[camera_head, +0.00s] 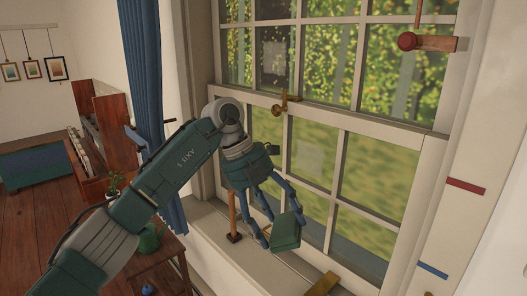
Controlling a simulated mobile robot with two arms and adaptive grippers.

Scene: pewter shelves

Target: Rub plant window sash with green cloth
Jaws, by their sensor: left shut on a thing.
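The window sash (385,139) is a white frame with several panes and green and yellow foliage beyond the glass. Whitish square patches show on its glass, one in the upper part (274,58) and one in the lower part (309,158). My left gripper (283,232) is in front of the lower panes, shut on the green cloth (287,231), a small folded square. The cloth is close to the lower sash, above the sill; I cannot tell whether it touches the glass. My right gripper is not in view.
A brass latch (284,103) is on the meeting rail. A wooden piece with a red knob (407,41) is at upper right. A brass piece (322,285) lies low by the sill (250,254). A blue curtain (141,75) hangs left. A small table (160,259) stands below.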

